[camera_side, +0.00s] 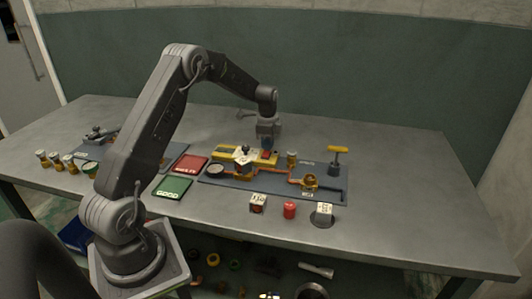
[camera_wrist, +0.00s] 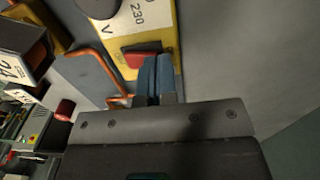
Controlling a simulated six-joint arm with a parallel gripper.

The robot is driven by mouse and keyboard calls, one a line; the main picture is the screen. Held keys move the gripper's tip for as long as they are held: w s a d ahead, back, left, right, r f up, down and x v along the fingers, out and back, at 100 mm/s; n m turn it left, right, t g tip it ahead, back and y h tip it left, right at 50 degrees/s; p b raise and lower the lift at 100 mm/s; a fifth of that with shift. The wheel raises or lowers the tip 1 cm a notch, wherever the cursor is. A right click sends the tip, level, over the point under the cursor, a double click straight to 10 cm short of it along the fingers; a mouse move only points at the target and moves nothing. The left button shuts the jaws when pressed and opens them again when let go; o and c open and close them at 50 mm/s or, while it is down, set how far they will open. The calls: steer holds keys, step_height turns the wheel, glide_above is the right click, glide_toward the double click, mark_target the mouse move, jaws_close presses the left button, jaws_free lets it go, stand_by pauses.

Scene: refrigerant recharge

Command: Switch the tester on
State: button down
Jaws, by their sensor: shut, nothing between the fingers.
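The tester is a yellow unit (camera_side: 229,152) on the blue-grey board, partly hidden behind a pale block and my gripper in the side view. In the wrist view the yellow tester (camera_wrist: 109,33) shows a white label reading 230 V and a red rocker switch (camera_wrist: 133,60) with a dark upper part. My gripper (camera_side: 267,151) points down over the tester's right part. In the wrist view its blue fingers (camera_wrist: 155,75) are together, empty, and right beside the switch. I cannot tell whether they touch it.
Copper piping (camera_side: 272,171) runs across the board (camera_side: 325,194). A yellow T-handle (camera_side: 338,149) stands to the right. A red tray (camera_side: 192,166) and a green tray (camera_side: 173,187) lie left. A red cylinder (camera_side: 289,210) stands between two blocks in front. The table's right side is clear.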

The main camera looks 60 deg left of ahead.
steer(key=shift+f, duration=0.3)
steer(key=shift+r, duration=3.05)
steer(key=shift+r, duration=0.1)
steer(key=s+d+r+n+t, duration=0.1)
steer(key=s+d+r+n, duration=0.1)
steer(key=s+d+r, duration=0.45)
steer(key=s+d+r+n+t, duration=0.2)
steer(key=s+d+r, duration=0.1)
steer(key=d+r, duration=0.65)
steer(key=s+d+n+t, duration=0.1)
steer(key=s+d+n, duration=0.1)
steer(key=s+d, duration=0.4)
steer(key=s+d+f+n+t, duration=0.1)
steer(key=s+d+n, duration=0.2)
steer(key=s+d, duration=0.3)
steer(key=s, duration=0.5)
steer(key=shift+s+d+f+t, duration=0.15)
steer(key=shift+d+f+t, duration=0.1)
steer(key=shift+t, duration=0.05)
